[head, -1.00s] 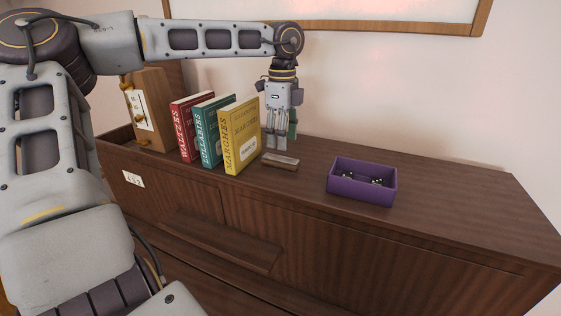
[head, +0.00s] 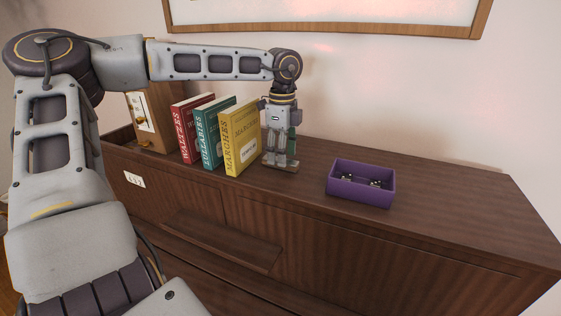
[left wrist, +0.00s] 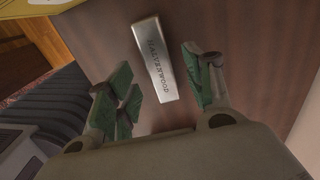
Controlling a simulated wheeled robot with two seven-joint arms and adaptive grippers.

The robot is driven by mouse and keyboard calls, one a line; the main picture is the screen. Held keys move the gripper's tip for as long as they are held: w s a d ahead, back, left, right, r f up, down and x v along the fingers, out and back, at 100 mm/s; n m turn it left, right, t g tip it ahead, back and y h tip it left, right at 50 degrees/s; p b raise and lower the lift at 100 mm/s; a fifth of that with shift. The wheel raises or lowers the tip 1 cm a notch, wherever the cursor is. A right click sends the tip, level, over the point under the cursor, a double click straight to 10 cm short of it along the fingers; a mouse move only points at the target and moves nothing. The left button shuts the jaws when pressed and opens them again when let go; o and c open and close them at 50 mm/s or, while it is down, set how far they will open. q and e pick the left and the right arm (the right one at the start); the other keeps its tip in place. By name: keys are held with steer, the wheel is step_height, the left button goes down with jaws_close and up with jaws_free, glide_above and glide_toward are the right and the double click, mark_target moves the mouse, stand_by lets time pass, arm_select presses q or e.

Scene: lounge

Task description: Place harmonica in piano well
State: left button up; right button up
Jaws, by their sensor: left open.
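The harmonica is a small silver bar with dark lettering, lying on the brown piano top. In the left wrist view the harmonica (left wrist: 155,58) lies between and beyond my open green-padded fingers. In the head view the harmonica (head: 281,167) is partly hidden by my left gripper (head: 281,160), whose fingertips are down around it. Whether the pads touch it I cannot tell. An open recess with a raised rim (head: 118,134) at the left end of the top may be the piano well; its inside is mostly hidden. My right gripper is not in view.
Red, teal and yellow books (head: 241,140) stand just left of my gripper. A wooden box with knobs (head: 152,125) stands farther left. A purple tray (head: 361,197) holding dice is to the right. The top's right end is clear; a wall is behind.

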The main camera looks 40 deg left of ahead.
arm_select(q)
steer(key=shift+f, duration=1)
steer(key=shift+c, duration=0.4)
steer(key=c, duration=1)
steer(key=shift+r, duration=0.1)
steer(key=shift+c, duration=0.2)
step_height(320, 180, up, 10)
steer(key=b, duration=0.1)
